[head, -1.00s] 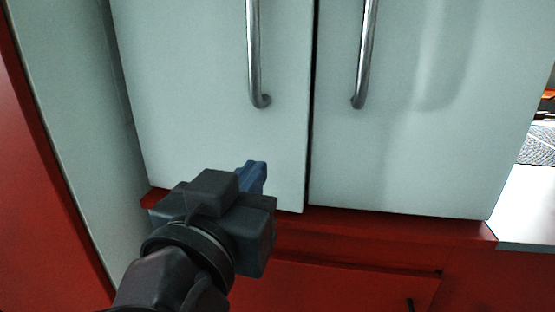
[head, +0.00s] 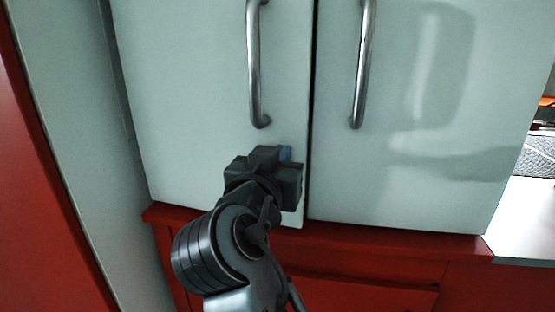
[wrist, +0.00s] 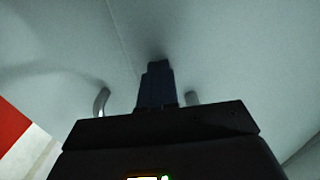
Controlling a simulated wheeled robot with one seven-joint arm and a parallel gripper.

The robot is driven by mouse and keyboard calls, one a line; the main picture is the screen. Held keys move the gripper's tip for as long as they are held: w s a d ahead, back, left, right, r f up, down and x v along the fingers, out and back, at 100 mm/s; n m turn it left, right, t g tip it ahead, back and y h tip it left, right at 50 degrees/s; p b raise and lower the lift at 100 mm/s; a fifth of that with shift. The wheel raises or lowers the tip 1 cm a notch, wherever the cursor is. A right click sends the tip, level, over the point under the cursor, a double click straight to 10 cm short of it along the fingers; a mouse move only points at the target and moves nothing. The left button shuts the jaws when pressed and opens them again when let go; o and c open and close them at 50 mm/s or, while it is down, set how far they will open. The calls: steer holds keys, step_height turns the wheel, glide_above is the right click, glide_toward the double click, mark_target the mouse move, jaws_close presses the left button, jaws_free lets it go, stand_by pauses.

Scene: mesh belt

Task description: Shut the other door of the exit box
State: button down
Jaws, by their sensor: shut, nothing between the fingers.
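The exit box has two pale grey-green doors, a left door (head: 190,100) and a right door (head: 440,90), each with a vertical metal handle. A narrow dark gap runs between them. The left door's lower inner corner sits slightly lower in the picture than the right door's, so it seems to stand a little proud. My gripper (head: 285,153) is shut and empty, in front of the left door's lower inner part, below its handle. In the wrist view the blue fingertips (wrist: 158,68) are very close to a door face beside the seam; I cannot tell whether they touch.
A red base (head: 370,240) with a drawer-like front lies under the doors. A pale side panel (head: 70,120) and a red panel (head: 25,190) stand at the left. A light ledge (head: 525,215) and a mesh surface (head: 540,155) show at the right edge.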

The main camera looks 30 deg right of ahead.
steer(key=shift+w, duration=0.1)
steer(key=x, duration=0.3)
steer(key=shift+d+r+b, duration=0.15)
steer(key=shift+d+b, duration=0.2)
steer(key=shift+b, duration=0.05)
steer(key=shift+w+d, duration=0.1)
